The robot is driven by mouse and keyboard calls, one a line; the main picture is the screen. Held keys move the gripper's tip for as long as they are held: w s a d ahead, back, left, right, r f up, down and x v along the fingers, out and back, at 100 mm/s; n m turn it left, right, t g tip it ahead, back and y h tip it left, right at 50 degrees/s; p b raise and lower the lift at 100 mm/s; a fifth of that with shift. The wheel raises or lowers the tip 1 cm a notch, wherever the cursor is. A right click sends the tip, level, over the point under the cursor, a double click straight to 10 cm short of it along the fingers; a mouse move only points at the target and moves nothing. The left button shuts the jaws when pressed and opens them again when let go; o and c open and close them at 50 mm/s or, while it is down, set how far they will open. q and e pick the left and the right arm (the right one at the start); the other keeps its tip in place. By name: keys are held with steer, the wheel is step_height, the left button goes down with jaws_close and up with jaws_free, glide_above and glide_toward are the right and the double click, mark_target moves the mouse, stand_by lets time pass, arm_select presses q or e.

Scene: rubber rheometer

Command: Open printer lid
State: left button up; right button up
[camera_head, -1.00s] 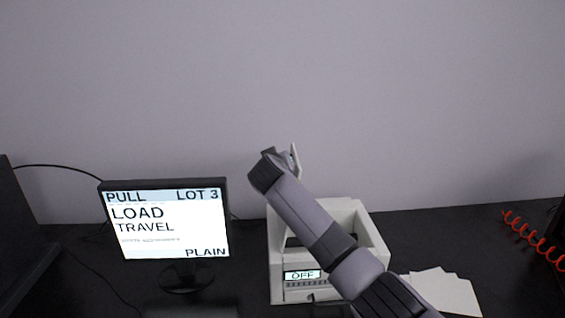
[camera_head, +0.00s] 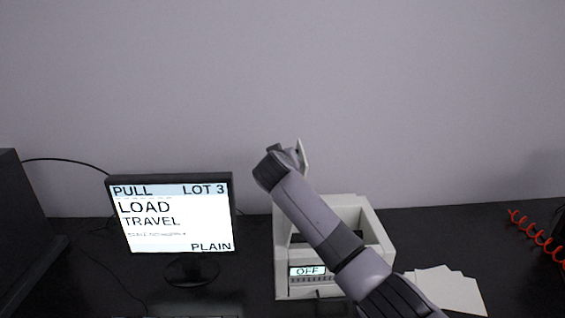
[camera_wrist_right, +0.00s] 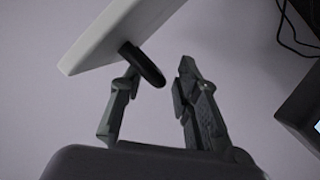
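The white printer (camera_head: 285,257) stands on the dark table, with a small display reading OFF on its front. Its lid (camera_head: 303,157) is raised, seen nearly edge-on above the printer's back left. My right arm reaches across the printer from the lower right. In the right wrist view, the pale lid (camera_wrist_right: 115,32) is at the upper left with a dark rounded handle (camera_wrist_right: 143,64). My right gripper (camera_wrist_right: 159,74) has its fingers apart. The handle's end lies by the left finger's tip, with a gap to the right finger; contact is unclear. My left gripper is not in view.
A monitor (camera_head: 172,218) on a stand is left of the printer. Pale sheets (camera_head: 450,290) lie to its right, and a red coiled cable (camera_head: 535,235) is at the far right. A dark box (camera_head: 25,235) stands at the left edge. The wall is behind.

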steer(key=v, duration=1.1)
steer(key=shift+d+f, duration=0.1)
